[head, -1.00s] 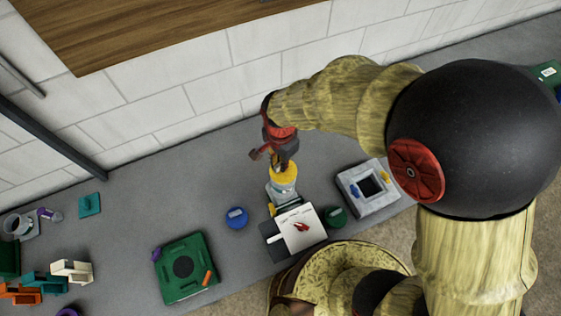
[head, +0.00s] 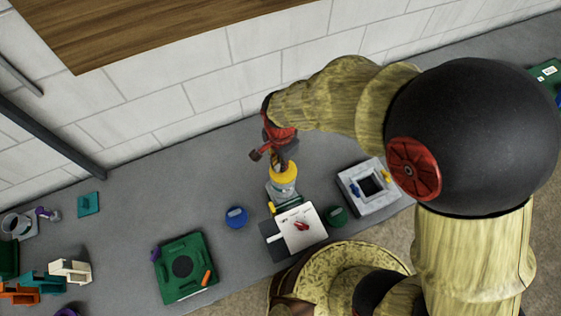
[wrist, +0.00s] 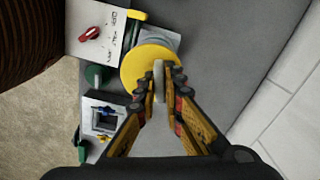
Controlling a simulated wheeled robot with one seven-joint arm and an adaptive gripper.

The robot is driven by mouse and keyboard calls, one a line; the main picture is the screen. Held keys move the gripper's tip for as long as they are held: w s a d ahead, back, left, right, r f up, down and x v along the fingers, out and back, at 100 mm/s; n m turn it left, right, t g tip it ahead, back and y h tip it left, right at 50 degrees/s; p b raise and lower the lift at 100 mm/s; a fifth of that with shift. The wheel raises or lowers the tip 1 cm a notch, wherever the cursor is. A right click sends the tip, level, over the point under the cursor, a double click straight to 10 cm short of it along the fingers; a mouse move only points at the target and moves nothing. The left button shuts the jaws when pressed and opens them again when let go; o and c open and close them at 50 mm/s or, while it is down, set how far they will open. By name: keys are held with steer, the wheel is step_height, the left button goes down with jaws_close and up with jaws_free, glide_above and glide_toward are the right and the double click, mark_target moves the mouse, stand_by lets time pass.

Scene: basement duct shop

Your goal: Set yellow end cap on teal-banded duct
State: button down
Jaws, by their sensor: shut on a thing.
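The yellow end cap (head: 284,172) is a round disc with a grey upright grip, which shows in the wrist view (wrist: 158,80). My gripper (head: 279,158) is shut on that grip from above; its fingers also show in the wrist view (wrist: 160,88). A grey duct-like piece (head: 279,193) stands directly below the cap in the head view. The cap hides its top, and I cannot tell whether the cap touches it. No teal band shows clearly on it.
A white plate with a red handle (head: 301,227) lies in front. A blue round piece (head: 236,217) and a green one (head: 336,215) flank it. A grey square fixture (head: 369,187) stands right, a green one (head: 183,268) left. The wall is close behind.

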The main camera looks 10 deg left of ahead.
steer(key=c, duration=2.2)
jaws_free()
steer(key=shift+r, duration=0.1)
step_height(320, 180, up, 11)
steer(key=p, duration=0.7)
